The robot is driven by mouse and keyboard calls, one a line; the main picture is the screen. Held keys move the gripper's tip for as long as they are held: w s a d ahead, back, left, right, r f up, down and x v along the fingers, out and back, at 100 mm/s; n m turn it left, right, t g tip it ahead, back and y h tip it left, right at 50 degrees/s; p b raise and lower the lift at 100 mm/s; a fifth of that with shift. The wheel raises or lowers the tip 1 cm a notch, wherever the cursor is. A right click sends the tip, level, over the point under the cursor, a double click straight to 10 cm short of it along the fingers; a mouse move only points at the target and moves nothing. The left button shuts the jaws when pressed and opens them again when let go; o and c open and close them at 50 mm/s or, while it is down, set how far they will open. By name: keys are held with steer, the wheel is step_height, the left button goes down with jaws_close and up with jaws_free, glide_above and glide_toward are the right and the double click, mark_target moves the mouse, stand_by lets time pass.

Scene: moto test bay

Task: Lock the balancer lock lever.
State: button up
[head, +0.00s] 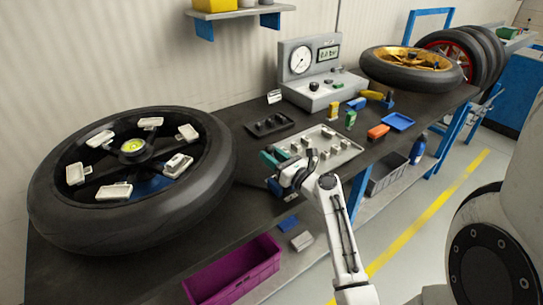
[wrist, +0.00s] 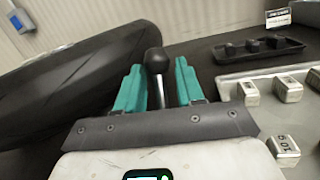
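A lever with a black ball knob (wrist: 153,60) and a metal shaft, apparently the balancer lock lever, stands between the teal fingers of my gripper (wrist: 159,66) in the wrist view. The fingers are open, one on each side, with a visible gap to the shaft. The lever's base is hidden behind the gripper body. In the head view my gripper (head: 271,158) is low over the bench, just right of the big black wheel (head: 92,221); I cannot make out the lever there.
The wheel carries several grey weights around its bright hub. A grey tray (head: 344,155) with metal weights lies right of my gripper, and a small black tray (head: 284,124) behind it. A gauge box (head: 312,92) stands at the back. A purple crate (head: 233,276) sits below the bench.

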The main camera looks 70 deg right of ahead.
steer(key=v, duration=1)
steer(key=shift+s+a+f+b, duration=0.1)
steer(key=shift+s+b, duration=0.15)
steer(key=shift+b, duration=0.15)
